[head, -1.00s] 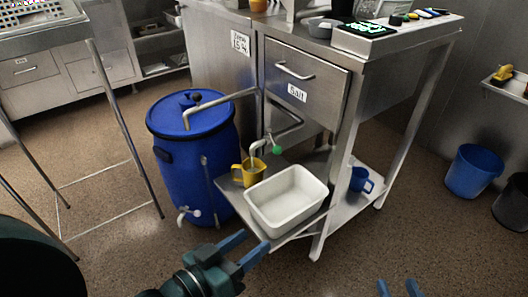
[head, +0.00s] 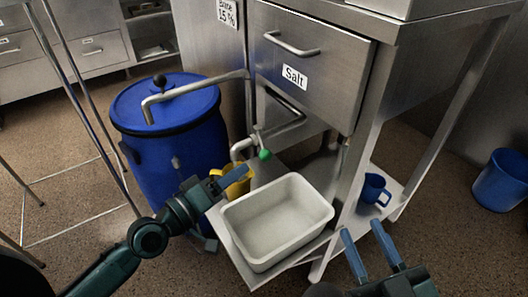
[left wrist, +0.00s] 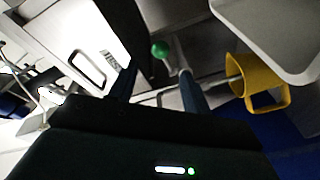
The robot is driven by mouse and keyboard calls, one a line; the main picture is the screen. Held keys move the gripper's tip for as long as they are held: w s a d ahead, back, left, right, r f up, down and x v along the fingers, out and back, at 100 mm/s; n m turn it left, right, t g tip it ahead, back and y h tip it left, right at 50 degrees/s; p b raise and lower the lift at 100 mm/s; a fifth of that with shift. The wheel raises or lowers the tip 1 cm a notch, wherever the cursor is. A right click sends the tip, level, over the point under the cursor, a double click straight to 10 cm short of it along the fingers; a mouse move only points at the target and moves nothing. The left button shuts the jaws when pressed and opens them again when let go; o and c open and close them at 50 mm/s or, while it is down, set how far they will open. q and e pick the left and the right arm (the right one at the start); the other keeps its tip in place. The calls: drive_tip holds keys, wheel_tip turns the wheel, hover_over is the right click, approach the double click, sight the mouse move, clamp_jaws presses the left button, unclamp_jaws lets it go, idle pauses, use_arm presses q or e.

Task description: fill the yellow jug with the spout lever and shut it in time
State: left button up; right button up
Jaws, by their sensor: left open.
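The yellow jug (head: 239,187) stands on the low metal shelf, partly hidden behind my left gripper in the head view. In the left wrist view the jug (left wrist: 252,82) is at the right, its handle showing. The pale spout (head: 242,147) is above the jug. Its lever has a green knob (head: 264,154); the knob (left wrist: 160,50) appears between my finger lines in the left wrist view. My left gripper (head: 228,178) is open and empty, short of the knob. My right gripper (head: 361,228) is open and empty at the lower right.
A white tub (head: 275,222) sits on the shelf right of the jug. A blue barrel (head: 165,150) with a bent pipe stands at the left. A blue mug (head: 374,188) is on the shelf further right. The salt drawer (head: 300,60) overhangs behind.

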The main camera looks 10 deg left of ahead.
sight(260, 158)
use_arm(q)
drive_tip(key=x, duration=0.9)
drive_tip(key=shift+w+d+b, duration=0.2)
drive_tip(key=shift+w+b, duration=0.1)
drive_tip(key=shift+w, duration=0.05)
clamp_jaws()
